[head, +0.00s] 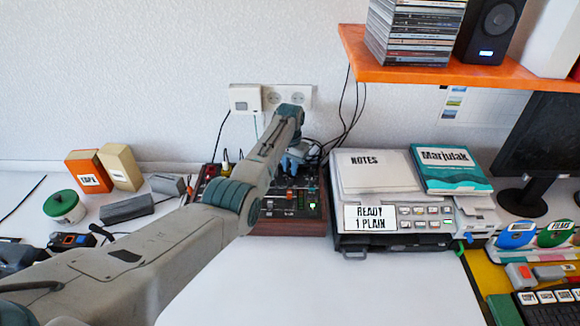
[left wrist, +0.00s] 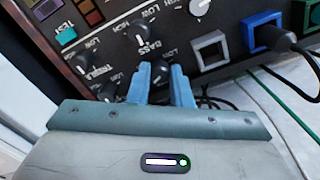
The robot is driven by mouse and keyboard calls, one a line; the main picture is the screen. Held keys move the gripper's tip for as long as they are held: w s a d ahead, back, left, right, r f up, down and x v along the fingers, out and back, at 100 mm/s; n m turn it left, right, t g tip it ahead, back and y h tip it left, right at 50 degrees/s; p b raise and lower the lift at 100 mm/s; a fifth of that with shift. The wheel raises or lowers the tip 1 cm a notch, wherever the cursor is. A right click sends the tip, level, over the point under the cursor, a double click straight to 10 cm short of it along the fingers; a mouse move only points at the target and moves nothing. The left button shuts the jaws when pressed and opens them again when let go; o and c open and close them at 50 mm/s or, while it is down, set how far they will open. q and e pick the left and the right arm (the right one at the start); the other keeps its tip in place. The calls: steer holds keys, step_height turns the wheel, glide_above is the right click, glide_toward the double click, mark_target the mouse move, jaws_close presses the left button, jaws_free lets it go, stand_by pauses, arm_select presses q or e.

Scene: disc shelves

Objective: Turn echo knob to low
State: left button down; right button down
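The dark control unit (head: 290,207) with wooden sides stands on the desk under the wall sockets. My left gripper (head: 297,158) reaches over its back part. In the left wrist view the blue fingers of my left gripper (left wrist: 161,70) point at the panel (left wrist: 185,25), slightly apart. Something small and dark shows between the fingertips. I cannot tell whether they grip it. Just beyond is the bass knob (left wrist: 138,34). The treble knob (left wrist: 82,63) is to the left. Labels reading LOW are visible. No echo label is readable; the fingers hide part of the panel. My right gripper is not in view.
The desk front (head: 330,285) is clear.

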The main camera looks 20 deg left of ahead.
arm_select(q)
steer(key=shift+r+n+p, duration=0.1)
steer(key=shift+n+p, duration=0.55)
steer(key=shift+n, duration=0.65)
steer(key=n+p, duration=0.1)
steer(key=n, duration=0.2)
steer(key=n+p, duration=0.1)
steer(key=n, duration=0.3)
steer(key=shift+n, duration=1.9)
